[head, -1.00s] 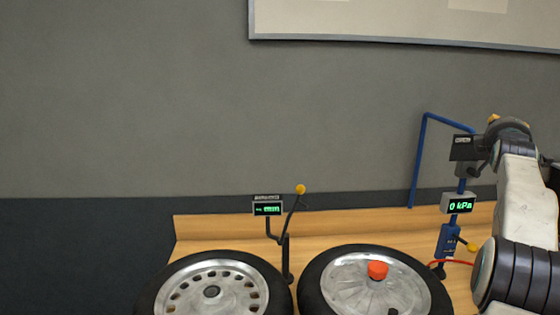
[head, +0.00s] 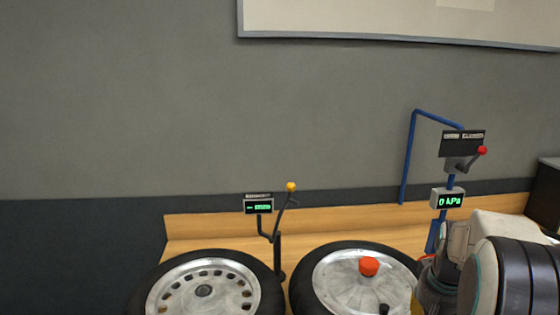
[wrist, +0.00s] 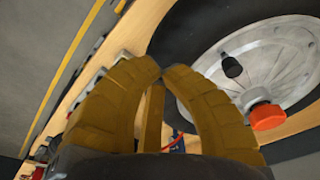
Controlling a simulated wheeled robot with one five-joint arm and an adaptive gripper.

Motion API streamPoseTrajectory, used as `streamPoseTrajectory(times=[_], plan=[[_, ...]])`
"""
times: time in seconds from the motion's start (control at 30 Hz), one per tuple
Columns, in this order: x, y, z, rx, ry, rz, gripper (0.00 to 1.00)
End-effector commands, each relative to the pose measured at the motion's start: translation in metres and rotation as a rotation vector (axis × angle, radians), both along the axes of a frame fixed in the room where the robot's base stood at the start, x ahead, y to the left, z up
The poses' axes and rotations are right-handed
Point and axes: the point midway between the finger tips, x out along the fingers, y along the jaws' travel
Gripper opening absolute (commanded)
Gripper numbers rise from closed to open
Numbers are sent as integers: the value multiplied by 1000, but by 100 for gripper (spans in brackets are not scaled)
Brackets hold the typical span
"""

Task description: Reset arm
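My arm (head: 500,275) is low at the right of the head view, in front of the blue stand. In the wrist view the two yellow fingers of my gripper (wrist: 162,72) curve together and their tips meet. I see nothing held between them. The fingertips cannot be made out in the head view. A wheel with a red knob (head: 369,266) and a black tyre lies near my arm; it also shows in the wrist view, with its red knob (wrist: 267,117) right of the fingers.
A second wheel (head: 204,290) lies to the left. A wooden bench (head: 190,228) runs behind, with a small gauge on a post with a yellow knob (head: 291,187). The blue stand carries a display reading 0 kPa (head: 448,200) and a red-knobbed lever (head: 482,151).

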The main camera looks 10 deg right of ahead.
Motion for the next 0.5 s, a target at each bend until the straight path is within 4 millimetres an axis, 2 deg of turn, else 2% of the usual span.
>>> streamPoseTrajectory(times=[0.03,0.1,0.2,0.4,0.5], plan=[[-20,29,1,21,28,26,0],[-46,63,0,42,62,75,0],[-78,104,1,50,82,147,0],[-124,160,4,21,40,302,0],[-133,177,12,-6,-17,376,0]])
